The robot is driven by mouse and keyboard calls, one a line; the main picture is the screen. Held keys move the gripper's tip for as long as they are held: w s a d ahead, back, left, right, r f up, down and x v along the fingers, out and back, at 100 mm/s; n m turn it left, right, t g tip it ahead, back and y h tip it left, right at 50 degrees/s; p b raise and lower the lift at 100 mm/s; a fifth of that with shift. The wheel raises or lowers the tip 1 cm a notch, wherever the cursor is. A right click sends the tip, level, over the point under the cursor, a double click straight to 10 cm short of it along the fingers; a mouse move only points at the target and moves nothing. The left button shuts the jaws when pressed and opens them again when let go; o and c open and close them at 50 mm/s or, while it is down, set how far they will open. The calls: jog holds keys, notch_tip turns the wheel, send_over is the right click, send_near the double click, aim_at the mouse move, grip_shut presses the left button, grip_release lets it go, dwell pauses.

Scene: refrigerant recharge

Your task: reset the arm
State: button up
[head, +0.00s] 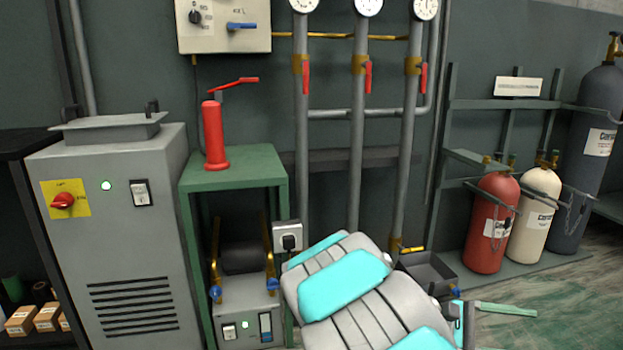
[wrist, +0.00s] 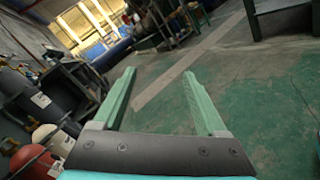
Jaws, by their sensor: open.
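My gripper (wrist: 159,73) shows in the wrist view with its two green fingers wide apart. Nothing is between the fingers, only the green floor beyond them. In the head view my grey and teal arm reaches from the lower middle toward the right. It hides most of my gripper there; a green finger (head: 505,309) sticks out to the right over the floor, below the gas cylinders.
A red cylinder (head: 492,223), a cream cylinder (head: 535,213) and a tall dark cylinder (head: 592,150) stand in a rack at right. A grey cabinet (head: 120,240) and a green stand (head: 235,178) with a red pump (head: 213,135) are at left. Gauged pipes rise behind my arm.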

jog(key=s+a+f+m+y+b, duration=0.1)
jog(key=s+a+f+m+y, duration=0.3)
jog(key=s, duration=0.4)
jog(key=s+a+f+m+y+b, duration=0.1)
jog(key=s+f+y, duration=0.3)
jog(key=s+y, duration=0.3)
jog(key=s+a+f+m+t+y+b, duration=0.1)
jog(key=s+a+f+t+y, duration=0.15)
jog(key=a, duration=0.55)
jog(key=s+a+f+m+t+y+b, duration=0.1)
jog(key=s+a+f+y, duration=0.2)
jog(key=a, duration=0.4)
notch_tip(320, 180, up, 16)
jog(key=y+p, duration=0.1)
jog(key=p, duration=1.4)
jog(key=shift+a+r, duration=0.25)
jog(key=shift+a, duration=0.2)
